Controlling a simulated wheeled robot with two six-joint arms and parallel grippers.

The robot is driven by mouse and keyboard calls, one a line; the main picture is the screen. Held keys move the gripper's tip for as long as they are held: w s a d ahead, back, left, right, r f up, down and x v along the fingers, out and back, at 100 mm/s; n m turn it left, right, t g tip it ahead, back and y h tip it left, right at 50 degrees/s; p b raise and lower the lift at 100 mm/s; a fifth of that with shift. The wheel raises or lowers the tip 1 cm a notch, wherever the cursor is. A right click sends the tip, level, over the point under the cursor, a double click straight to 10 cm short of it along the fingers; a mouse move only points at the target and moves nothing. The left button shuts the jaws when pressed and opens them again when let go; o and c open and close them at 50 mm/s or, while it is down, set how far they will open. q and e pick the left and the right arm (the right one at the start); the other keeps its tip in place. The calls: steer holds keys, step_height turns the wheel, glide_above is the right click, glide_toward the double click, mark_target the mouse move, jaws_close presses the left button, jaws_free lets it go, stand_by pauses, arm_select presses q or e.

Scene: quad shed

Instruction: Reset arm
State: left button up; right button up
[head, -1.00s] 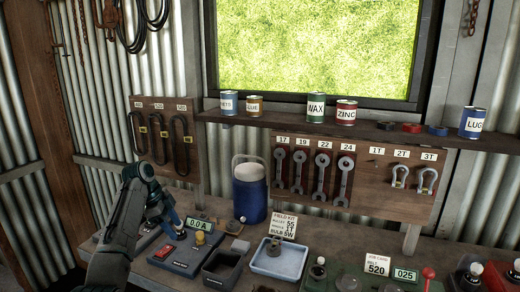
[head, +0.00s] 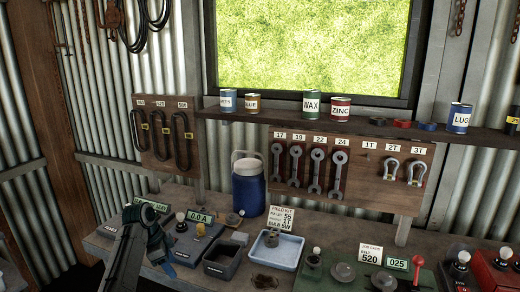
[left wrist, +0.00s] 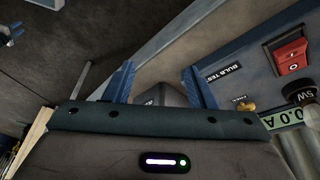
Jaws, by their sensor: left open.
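My left gripper (head: 163,256) is at the lower left in the head view, in front of the bench and beside the blue test box (head: 190,240) with the 0.0 A display. In the left wrist view, its two blue fingers (left wrist: 158,86) stand apart, with nothing visible gripped between them. That view also shows the test box (left wrist: 245,75) with a red switch, a yellow knob and a bulb labelled 5W. My right gripper does not show in the head view.
The bench holds a dark bin (head: 222,262), a pale blue tray (head: 284,256), a blue jug (head: 249,187) and a green board (head: 335,274). Wrenches (head: 317,168) and shackles (head: 416,172) hang on the wall board. Tins (head: 311,104) stand on the shelf above.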

arm_select(q)
steer(key=s+f+n+t+y, duration=0.1)
steer(key=s+f+n, duration=0.2)
steer(key=s+f, duration=0.6)
steer(key=s+f+n+y, duration=0.1)
steer(key=s+f+n, duration=0.4)
steer(key=s, duration=0.8)
steer(key=s+r+n+t+y, duration=0.1)
steer(key=s+r+n, duration=0.15)
steer(key=s, duration=0.95)
steer(key=s+r+n+t+y, duration=0.1)
steer(key=s+r+n, duration=0.15)
steer(key=s, duration=0.95)
step_height(320, 180, down, 32)
steer(key=a+g+b, duration=0.2)
steer(key=s+a+f, duration=0.1)
steer(key=s+f, duration=1.7)
steer(key=f, duration=0.3)
steer(key=shift+a+n+g+b, duration=0.25)
steer(key=shift+n+g+b, duration=0.05)
steer(key=shift+g+b, duration=0.1)
